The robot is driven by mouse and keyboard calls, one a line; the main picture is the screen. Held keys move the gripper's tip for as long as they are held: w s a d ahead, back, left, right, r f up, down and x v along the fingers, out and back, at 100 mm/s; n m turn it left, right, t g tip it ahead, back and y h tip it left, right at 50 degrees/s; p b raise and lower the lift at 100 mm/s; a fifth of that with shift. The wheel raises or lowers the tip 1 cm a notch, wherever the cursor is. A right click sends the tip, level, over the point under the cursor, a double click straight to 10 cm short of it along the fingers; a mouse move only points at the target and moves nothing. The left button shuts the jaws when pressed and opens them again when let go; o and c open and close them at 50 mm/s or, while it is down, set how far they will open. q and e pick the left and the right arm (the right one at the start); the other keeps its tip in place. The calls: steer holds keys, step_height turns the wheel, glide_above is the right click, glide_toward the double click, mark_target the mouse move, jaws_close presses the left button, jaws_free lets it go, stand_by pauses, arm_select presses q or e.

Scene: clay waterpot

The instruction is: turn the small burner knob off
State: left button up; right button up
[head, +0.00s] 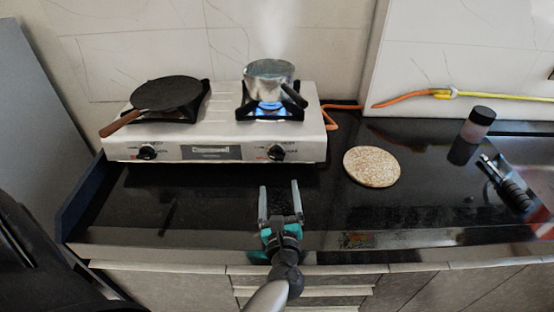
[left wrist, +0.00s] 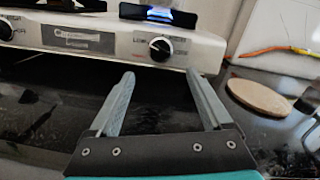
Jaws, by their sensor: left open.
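The two-burner stove (head: 215,135) stands at the back of the black counter. Its right knob (head: 277,153), black and round, is on the front panel below the burner with a blue flame (head: 270,108). A steel pot (head: 269,76) sits over that flame. The same knob (left wrist: 160,49) shows in the left wrist view, beyond and between my fingertips. The left knob (head: 147,152) is under the dark pan. My left gripper (head: 280,186) is open and empty, in front of and below the right knob, not touching it. My right gripper is not in view.
A dark flat pan (head: 167,93) with a brown handle rests on the left burner. A round cork-like board (head: 371,166) lies right of the stove. A dark-capped jar (head: 478,125) and a black-handled tool (head: 507,184) are farther right. The counter before the stove is clear.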

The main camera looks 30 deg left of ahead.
mark_target(277, 160)
arm_select(q)
steer(key=b+x, duration=0.1)
steer(key=x, duration=1)
steer(key=shift+w+a, duration=0.15)
steer(key=shift+w, duration=0.1)
steer(key=shift+c, duration=0.2)
steer(key=shift+f, duration=0.1)
jaws_close()
